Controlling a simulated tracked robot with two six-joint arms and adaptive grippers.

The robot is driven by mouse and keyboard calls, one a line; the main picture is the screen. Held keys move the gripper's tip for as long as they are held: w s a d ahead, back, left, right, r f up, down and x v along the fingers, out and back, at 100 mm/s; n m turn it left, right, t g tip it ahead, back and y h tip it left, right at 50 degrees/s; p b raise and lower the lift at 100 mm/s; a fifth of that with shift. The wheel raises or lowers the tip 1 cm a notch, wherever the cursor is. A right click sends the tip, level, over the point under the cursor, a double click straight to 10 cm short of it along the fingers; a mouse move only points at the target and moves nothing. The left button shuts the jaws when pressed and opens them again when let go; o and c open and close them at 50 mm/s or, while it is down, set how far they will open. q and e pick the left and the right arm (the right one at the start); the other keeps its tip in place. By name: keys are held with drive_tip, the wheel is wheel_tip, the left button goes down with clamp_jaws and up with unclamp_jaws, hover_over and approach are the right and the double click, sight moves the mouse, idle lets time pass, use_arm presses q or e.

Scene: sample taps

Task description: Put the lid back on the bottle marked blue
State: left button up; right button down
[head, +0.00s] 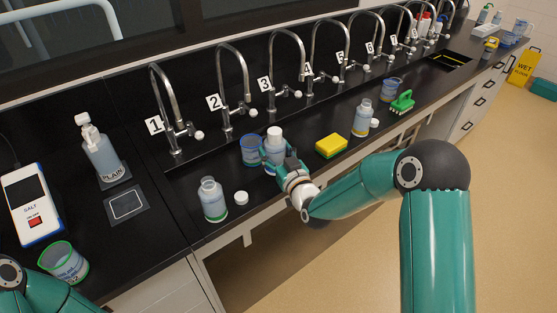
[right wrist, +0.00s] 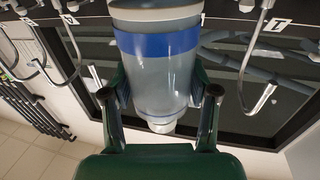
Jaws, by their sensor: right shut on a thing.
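The blue-banded bottle (head: 272,153) stands upright beside a blue-rimmed cup, with a white lid (head: 274,132) on its top. My right gripper (head: 289,163) is shut on this bottle from the front right. In the right wrist view the picture is upside down: the bottle (right wrist: 160,70) sits between both fingers (right wrist: 160,98), its blue band shows, and the white lid (right wrist: 162,127) is at the lower end. I cannot tell whether the bottle's base touches the counter. Only a part of my left arm shows at the lower left; its gripper is out of view.
An open green-banded bottle (head: 213,201) stands left, a loose white lid (head: 241,198) beside it. A yellow sponge (head: 331,146), another open bottle (head: 362,118) with a loose lid (head: 375,123), and a green brush (head: 402,101) are to the right. Numbered taps (head: 175,120) line the back.

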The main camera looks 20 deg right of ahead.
sight(276, 163)
drive_tip(key=shift+f, duration=0.3)
wheel_tip(276, 163, down, 3)
drive_tip(key=shift+f+p, duration=0.1)
drive_tip(key=shift+p, duration=0.25)
drive_tip(key=shift+f, duration=0.3)
drive_tip(key=shift+c, duration=1.5)
unclamp_jaws()
drive_tip(key=shift+f, duration=0.1)
